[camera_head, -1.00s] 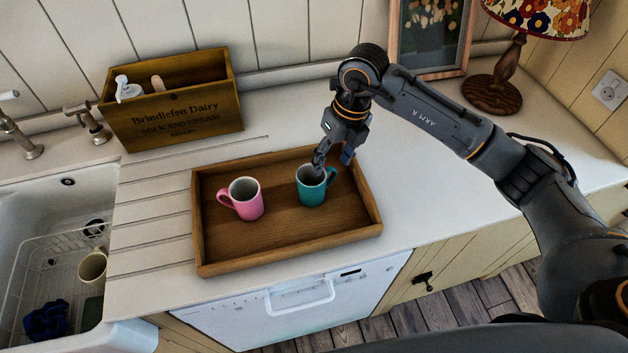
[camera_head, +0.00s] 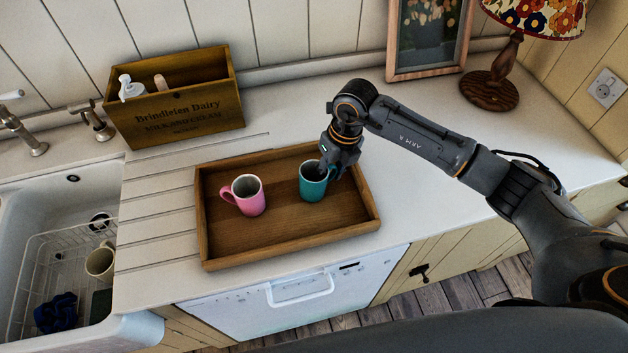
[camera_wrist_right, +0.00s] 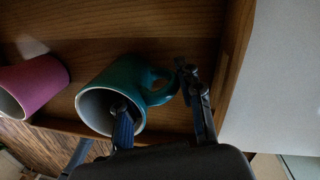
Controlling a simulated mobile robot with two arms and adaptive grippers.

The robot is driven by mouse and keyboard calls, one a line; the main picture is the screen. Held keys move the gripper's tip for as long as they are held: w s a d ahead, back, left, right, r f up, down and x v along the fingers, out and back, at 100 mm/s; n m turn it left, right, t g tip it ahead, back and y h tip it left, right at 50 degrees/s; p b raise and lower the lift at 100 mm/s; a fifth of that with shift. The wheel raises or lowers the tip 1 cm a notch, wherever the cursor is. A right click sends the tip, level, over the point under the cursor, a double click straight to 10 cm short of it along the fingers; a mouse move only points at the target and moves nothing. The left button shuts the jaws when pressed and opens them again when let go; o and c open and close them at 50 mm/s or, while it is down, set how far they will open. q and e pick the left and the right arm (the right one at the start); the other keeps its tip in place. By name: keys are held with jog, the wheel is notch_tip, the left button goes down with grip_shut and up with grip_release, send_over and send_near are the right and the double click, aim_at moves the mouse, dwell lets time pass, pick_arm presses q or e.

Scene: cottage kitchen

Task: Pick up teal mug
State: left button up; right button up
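The teal mug (camera_head: 312,188) stands upright in the wooden tray (camera_head: 290,232), right of the pink mug (camera_head: 248,196). My right gripper (camera_head: 328,172) is low at the teal mug's right rear side. In the right wrist view, one finger of my right gripper (camera_wrist_right: 157,95) reaches into the mouth of the teal mug (camera_wrist_right: 122,75). The other finger is outside, beyond the handle. The fingers are apart, with the mug's wall and handle between them. I cannot tell whether either finger touches the mug. My left gripper is not in view.
The tray's raised right wall (camera_wrist_right: 236,55) is close to the outer finger. A wooden dairy box (camera_head: 175,110) stands at the back left, beside the sink (camera_head: 45,215). A lamp (camera_head: 491,88) and a picture frame (camera_head: 430,74) stand at the back right. The worktop right of the tray is clear.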

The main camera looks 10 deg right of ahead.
grip_shut()
jog(key=shift+r, duration=0.2)
jog(key=shift+w+r+b, duration=0.1)
jog(key=shift+r+b, duration=0.9)
jog(key=shift+r, duration=0.1)
jog(key=s+a+r+b, duration=0.2)
jog(key=s+r+b, duration=0.2)
jog(key=s+r, duration=0.6)
jog(key=shift+s+r+b, duration=0.25)
jog(key=shift+s+b, duration=0.15)
jog(key=shift+s, duration=1.55)
dwell(0.9)
